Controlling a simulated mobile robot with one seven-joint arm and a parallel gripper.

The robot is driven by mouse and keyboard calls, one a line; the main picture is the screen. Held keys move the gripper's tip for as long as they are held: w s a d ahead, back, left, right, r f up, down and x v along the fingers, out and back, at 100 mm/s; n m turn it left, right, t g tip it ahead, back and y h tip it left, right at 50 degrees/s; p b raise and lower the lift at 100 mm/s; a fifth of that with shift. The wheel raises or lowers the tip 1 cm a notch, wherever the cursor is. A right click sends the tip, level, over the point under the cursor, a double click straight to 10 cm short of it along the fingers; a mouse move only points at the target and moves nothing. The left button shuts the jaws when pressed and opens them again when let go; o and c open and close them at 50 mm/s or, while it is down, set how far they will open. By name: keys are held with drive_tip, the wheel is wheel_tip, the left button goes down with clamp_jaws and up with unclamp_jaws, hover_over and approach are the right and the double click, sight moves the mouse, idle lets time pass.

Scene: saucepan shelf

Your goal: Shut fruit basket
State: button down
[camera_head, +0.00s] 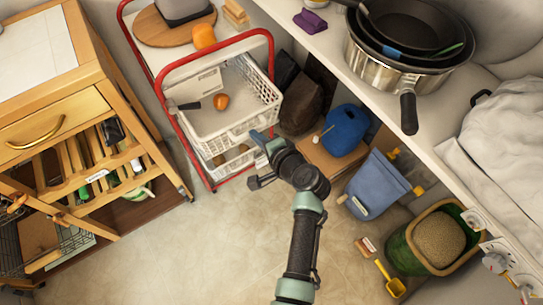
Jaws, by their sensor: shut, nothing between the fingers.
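The fruit basket is a white, open-topped mesh basket (240,128) in a red-framed trolley (217,54). Its front part shows beyond the upper red rail and seems pulled out toward me; how far I cannot tell. An orange fruit (221,102) and a dark-handled utensil (184,106) lie in it. A second white basket (236,166) sits below, with brownish items inside, partly hidden. My gripper (259,146) is shut and empty, at the front right of the baskets. It overlaps their edge in the picture; contact cannot be told.
A wooden cabinet (62,118) with an open lower front stands at left. A white counter (325,45) with stacked pans (403,50) runs along the right. Blue (375,187) and green (400,250) containers stand below it. The floor in front is mostly clear.

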drive_tip(key=w+a+b, duration=0.4)
drive_tip(key=w+a, duration=0.2)
drive_tip(key=w, duration=0.3)
drive_tip(key=shift+a, duration=0.35)
